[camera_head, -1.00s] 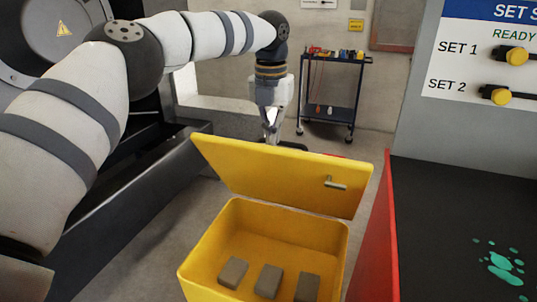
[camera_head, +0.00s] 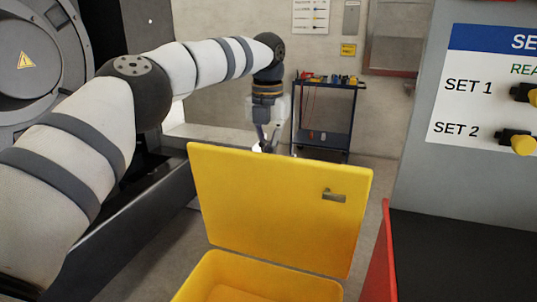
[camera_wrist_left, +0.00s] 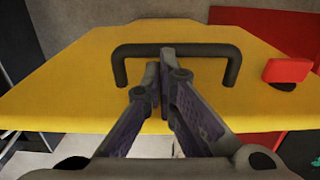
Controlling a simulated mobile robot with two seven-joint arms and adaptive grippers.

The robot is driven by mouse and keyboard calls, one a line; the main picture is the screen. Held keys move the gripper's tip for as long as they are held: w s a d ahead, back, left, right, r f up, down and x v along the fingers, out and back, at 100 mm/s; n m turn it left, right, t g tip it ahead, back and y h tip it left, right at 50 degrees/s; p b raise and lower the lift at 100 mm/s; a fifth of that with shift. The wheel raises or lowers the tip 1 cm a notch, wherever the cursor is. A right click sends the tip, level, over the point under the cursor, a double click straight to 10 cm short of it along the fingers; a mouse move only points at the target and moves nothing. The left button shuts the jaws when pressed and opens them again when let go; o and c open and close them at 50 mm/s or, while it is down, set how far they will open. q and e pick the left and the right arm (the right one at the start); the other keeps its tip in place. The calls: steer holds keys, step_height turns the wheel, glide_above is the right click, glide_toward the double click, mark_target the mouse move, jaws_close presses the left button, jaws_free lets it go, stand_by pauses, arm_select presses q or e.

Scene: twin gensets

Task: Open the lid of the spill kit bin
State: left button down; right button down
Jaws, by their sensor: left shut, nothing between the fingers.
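The yellow lid (camera_head: 270,215) of the spill kit bin stands raised, its broad face with a small grey fitting (camera_head: 334,196) toward the head camera. The open yellow bin (camera_head: 235,265) is below it, cut off by the bottom of the picture. My left gripper (camera_head: 265,142) is at the far side of the lid's upper edge, its tips partly hidden. In the left wrist view the gripper (camera_wrist_left: 163,78) is shut and empty, its fingertips within the outline of the dark handle (camera_wrist_left: 175,49) on the lid. Whether they touch it, I cannot tell. My right gripper is not in view.
A dark cart (camera_head: 325,115) stands by the back wall. A grey cabinet (camera_head: 450,180) and a dark, red-edged surface (camera_head: 440,260) are on the right. Dark machinery (camera_head: 45,50) is on the left. A red piece (camera_wrist_left: 287,71) shows beside the handle.

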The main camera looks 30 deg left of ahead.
arm_select(q)
step_height(320, 180, up, 8)
steer(key=shift+s+f, duration=0.2)
steer(key=shift+s, duration=0.05)
stand_by(0.4)
